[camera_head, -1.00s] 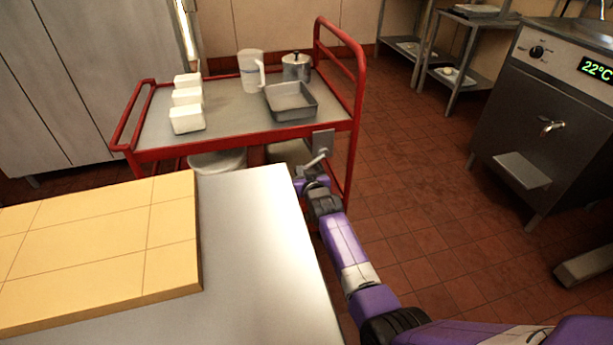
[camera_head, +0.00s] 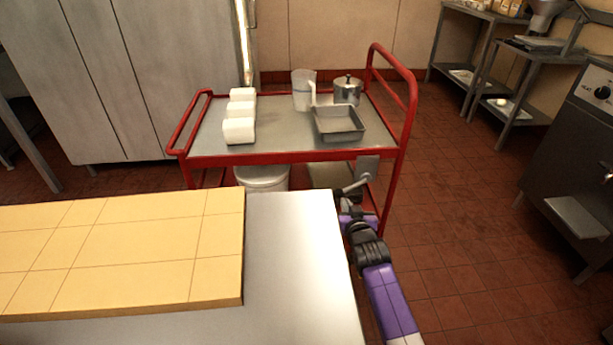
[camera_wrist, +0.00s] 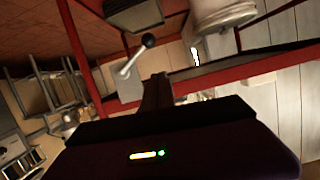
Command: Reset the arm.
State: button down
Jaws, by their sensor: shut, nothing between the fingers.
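My purple and black arm reaches forward along the right edge of the metal table. My gripper (camera_head: 350,212) is at its far end, low beside the front of the red cart (camera_head: 290,155). In the wrist view my gripper's dark fingers (camera_wrist: 157,92) are together with nothing between them. A grey plate (camera_head: 368,168) with a lever (camera_head: 356,185) is at the cart's front right corner, very close to the gripper. The lever, with a dark knob (camera_wrist: 148,40), also shows in the wrist view. I cannot tell whether the fingers touch it.
The metal table (camera_head: 290,270) bears a yellow cuboid slab (camera_head: 120,250). The cart's top holds white tubs (camera_head: 239,130), a jug (camera_head: 303,90), a lidded pot (camera_head: 347,91) and a grey pan (camera_head: 338,124). The tiled floor (camera_head: 470,240) right of the cart is open.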

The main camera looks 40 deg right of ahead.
jog(key=s+a+r+n+t, duration=0.25)
jog(key=a+r, duration=0.25)
jog(key=r, duration=0.3)
jog(key=s+a+r+n+y, duration=0.2)
jog(key=s+a+y, duration=0.1)
jog(key=s+a, duration=0.8)
jog(key=s+a+r+n+y, duration=0.15)
jog(key=s+a, duration=0.55)
jog(key=s, duration=0.8)
jog(key=s+a+r+n+y, duration=0.15)
jog(key=s+a+y, duration=0.25)
jog(key=s+a, duration=0.7)
notch_tip(320, 180, up, 13)
jog(key=s+d+p, duration=0.1)
jog(key=d+p, duration=0.1)
jog(key=p, duration=1.1)
jog(key=shift+s+d, duration=0.2)
jog(key=shift+s, duration=0.05)
